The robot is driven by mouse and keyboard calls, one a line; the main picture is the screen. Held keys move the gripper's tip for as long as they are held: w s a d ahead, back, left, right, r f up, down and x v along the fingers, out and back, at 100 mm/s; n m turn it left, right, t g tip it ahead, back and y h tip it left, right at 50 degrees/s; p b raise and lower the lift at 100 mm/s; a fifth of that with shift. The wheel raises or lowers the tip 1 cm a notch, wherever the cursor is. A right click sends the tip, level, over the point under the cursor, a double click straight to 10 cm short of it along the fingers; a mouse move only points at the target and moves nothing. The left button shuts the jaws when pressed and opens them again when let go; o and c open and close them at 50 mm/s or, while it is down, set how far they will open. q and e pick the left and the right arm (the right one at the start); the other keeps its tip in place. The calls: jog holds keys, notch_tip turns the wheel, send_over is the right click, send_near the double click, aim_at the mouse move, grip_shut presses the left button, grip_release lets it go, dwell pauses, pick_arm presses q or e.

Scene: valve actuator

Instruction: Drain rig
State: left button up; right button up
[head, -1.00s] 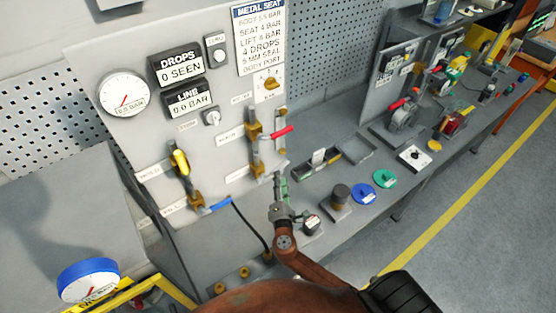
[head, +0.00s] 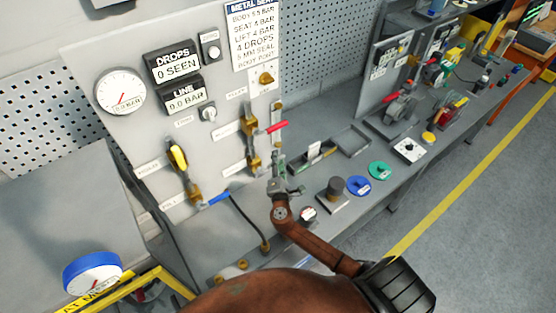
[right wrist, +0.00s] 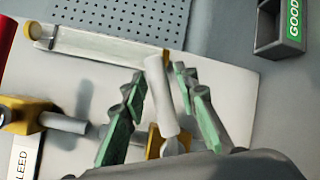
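The drain rig panel (head: 135,130) stands upright, with a gauge (head: 120,90), a DROPS display (head: 175,63) reading 0 SEEN and a LINE display (head: 183,97) reading 0.0 BAR. Its brass valves include ones with a yellow lever (head: 178,156), a blue lever (head: 213,199) and a red lever (head: 274,127). My right gripper (head: 279,170) is at the panel's lower right. In the right wrist view its green-padded fingers (right wrist: 160,100) are spread on either side of a pale lever (right wrist: 161,95) on a brass valve (right wrist: 168,144); gaps show. My left gripper is out of view.
The bench holds a dark cylinder (head: 336,188), a blue disc (head: 359,185), a green disc (head: 380,170) and an empty tray (head: 352,142). A box labelled GOOD (right wrist: 280,28) shows in the right wrist view. A blue-rimmed gauge (head: 92,272) stands lower left.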

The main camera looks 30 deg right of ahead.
jog(key=c, duration=0.5)
grip_shut()
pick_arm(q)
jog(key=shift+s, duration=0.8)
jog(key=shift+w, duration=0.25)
pick_arm(e)
jog(key=shift+f, duration=0.1)
